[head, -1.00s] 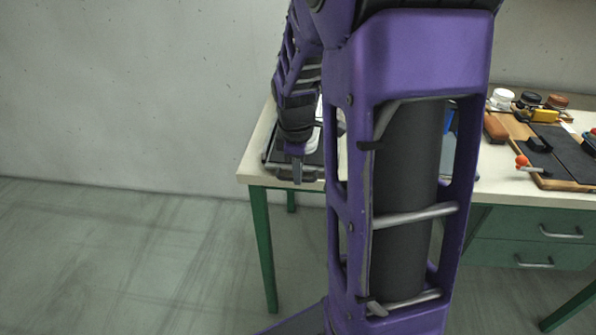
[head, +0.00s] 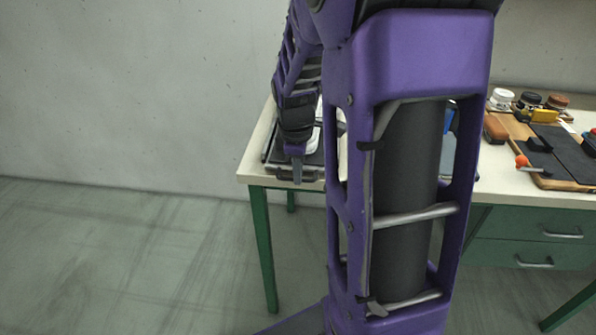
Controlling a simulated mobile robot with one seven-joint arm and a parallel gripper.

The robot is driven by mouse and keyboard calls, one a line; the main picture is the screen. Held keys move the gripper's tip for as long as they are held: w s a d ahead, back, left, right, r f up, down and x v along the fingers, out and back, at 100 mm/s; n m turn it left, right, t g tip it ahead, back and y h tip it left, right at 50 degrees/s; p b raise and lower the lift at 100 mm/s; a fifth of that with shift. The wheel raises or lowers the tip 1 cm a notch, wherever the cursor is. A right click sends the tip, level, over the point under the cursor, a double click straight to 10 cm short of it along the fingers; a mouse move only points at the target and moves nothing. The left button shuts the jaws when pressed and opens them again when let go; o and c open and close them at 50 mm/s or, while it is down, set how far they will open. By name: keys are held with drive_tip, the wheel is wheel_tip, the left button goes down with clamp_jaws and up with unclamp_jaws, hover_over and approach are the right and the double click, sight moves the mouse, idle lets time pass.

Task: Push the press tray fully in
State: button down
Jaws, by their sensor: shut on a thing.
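The press tray (head: 278,153) is a dark tray at the left end of the table, with a grey front edge or handle along the table's front. Something white lies on or behind it, partly covered by my arm. My gripper (head: 297,172) points down at the tray's front edge and touches or grips it there; its fingers look closed. The press body behind the tray is mostly hidden by my arm and column.
The cream table (head: 253,165) has green legs and drawers (head: 525,240) with metal handles. At the right are a wooden board with dark pads (head: 565,150), an orange-knobbed clamp (head: 522,161), a brown brush (head: 495,127) and several small jars. The floor at left is clear.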

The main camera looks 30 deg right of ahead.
drive_tip(key=shift+w+d+p, duration=0.3)
drive_tip(key=shift+w+d, duration=0.3)
drive_tip(key=shift+w, duration=0.25)
drive_tip(key=shift+w+d+p, duration=0.35)
drive_tip(key=shift+w+d, duration=0.2)
drive_tip(key=shift+w, duration=0.35)
drive_tip(key=shift+w+d+p, duration=0.3)
drive_tip(key=shift+w+d, duration=0.3)
drive_tip(key=shift+w, duration=0.25)
drive_tip(key=shift+r, duration=0.1)
drive_tip(key=c, duration=0.9)
unclamp_jaws()
drive_tip(key=shift+w, duration=0.1)
drive_tip(key=s+r+p, duration=0.1)
drive_tip(key=r, duration=0.4)
drive_tip(key=a+r+p, duration=0.1)
drive_tip(key=r, duration=0.5)
drive_tip(key=s+r+p, duration=0.1)
drive_tip(key=r, duration=0.5)
drive_tip(key=shift+s+a, duration=0.35)
drive_tip(key=shift+a, duration=0.05)
